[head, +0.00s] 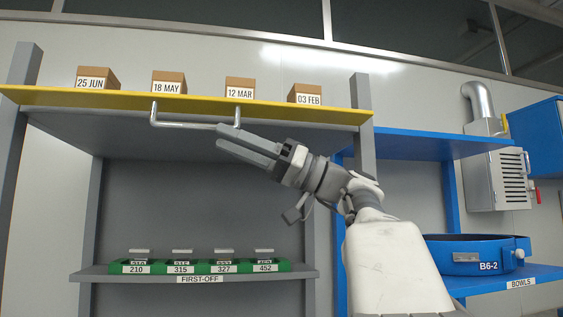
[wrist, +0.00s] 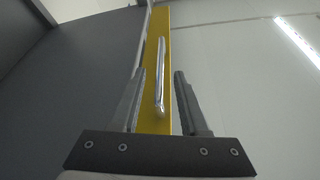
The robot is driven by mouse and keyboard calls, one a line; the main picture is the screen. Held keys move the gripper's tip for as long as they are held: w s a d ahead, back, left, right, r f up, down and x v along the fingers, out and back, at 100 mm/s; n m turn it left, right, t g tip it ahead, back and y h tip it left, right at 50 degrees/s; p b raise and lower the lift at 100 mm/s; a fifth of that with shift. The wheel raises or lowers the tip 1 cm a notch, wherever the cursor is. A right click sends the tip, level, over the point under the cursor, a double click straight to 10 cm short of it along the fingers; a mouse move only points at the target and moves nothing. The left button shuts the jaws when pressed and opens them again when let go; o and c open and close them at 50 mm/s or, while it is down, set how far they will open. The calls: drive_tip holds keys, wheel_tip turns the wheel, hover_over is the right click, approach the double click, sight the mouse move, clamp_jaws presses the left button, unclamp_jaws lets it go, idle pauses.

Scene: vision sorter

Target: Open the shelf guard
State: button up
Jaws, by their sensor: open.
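The shelf guard (head: 300,110) is a long yellow panel, seen as a thin strip along the front of the top shelf of the grey rack. A silver bar handle (head: 190,125) hangs at its front, left of its middle. My gripper (head: 219,134) is open and empty at the right end of the handle. In the wrist view the yellow guard (wrist: 155,30) runs up the picture, and the handle (wrist: 160,75) lies between my two open fingers (wrist: 160,92). I cannot tell whether a finger touches the handle.
Brown date-labelled boxes (head: 168,84) stand in a row above the guard. Green labelled bins (head: 183,267) sit on the lower FIRST-OFF shelf. At right are a blue rack (head: 430,145), a blue round container marked B6-2 (head: 460,256) and a grey vented cabinet (head: 495,172).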

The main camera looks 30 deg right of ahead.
drive_tip(key=v, duration=1)
drive_tip(key=shift+d+p, duration=0.3)
drive_tip(key=shift+p, duration=0.15)
drive_tip(key=shift+s+f, duration=0.1)
drive_tip(key=shift+f, duration=0.05)
